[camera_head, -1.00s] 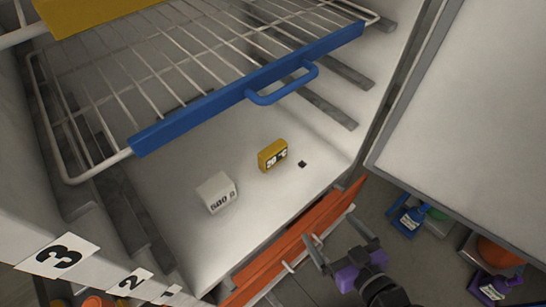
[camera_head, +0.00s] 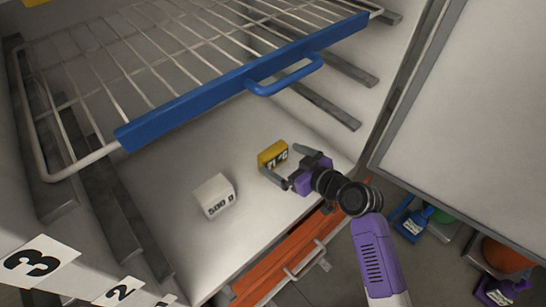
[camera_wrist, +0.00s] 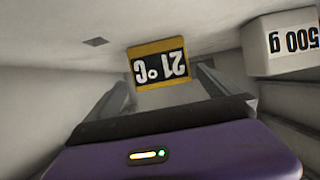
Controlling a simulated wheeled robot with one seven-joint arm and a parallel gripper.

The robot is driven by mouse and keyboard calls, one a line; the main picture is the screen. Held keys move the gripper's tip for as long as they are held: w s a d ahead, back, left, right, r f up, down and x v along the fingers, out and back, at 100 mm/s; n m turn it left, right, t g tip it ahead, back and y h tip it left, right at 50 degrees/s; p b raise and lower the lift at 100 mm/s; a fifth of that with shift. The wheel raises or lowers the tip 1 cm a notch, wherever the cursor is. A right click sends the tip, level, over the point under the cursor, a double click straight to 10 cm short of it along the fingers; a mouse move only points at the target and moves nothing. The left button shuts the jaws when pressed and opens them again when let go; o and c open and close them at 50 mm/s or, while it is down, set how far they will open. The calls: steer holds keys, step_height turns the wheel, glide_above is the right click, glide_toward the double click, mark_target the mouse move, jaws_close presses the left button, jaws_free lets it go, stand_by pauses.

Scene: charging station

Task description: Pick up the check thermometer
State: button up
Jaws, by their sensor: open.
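The check thermometer (camera_head: 271,153) is a small yellow block with a black display reading 21 °C. It stands on the white floor of the cabinet, below the wire shelf. It also shows in the wrist view (camera_wrist: 158,62), upside down and between the finger lines. My gripper (camera_head: 286,166) is open, with its two dark fingers reaching toward the thermometer's front, one on each side. In the wrist view my gripper (camera_wrist: 165,90) has the thermometer ahead of it, centred between the fingers. I cannot tell whether the fingers touch it.
A white block marked 500 g (camera_head: 214,196) stands left of the thermometer; it shows at right in the wrist view (camera_wrist: 283,42). The wire shelf with a blue front bar (camera_head: 240,85) and handle hangs above. An orange drawer front (camera_head: 285,262) lies below the opening. An open door (camera_head: 470,95) stands right.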

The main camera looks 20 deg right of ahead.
mark_target(277, 156)
steer(key=x, duration=0.3)
steer(key=shift+w+a+r, duration=0.2)
steer(key=shift+w, duration=0.2)
steer(key=shift+w+a+f, duration=0.15)
steer(key=shift+w+f, duration=0.15)
steer(key=shift+w, duration=0.25)
steer(key=shift+c, duration=0.4)
steer(key=c, duration=1.1)
steer(key=shift+c, duration=0.5)
steer(key=shift+r+p, duration=0.15)
steer(key=shift+p, duration=0.15)
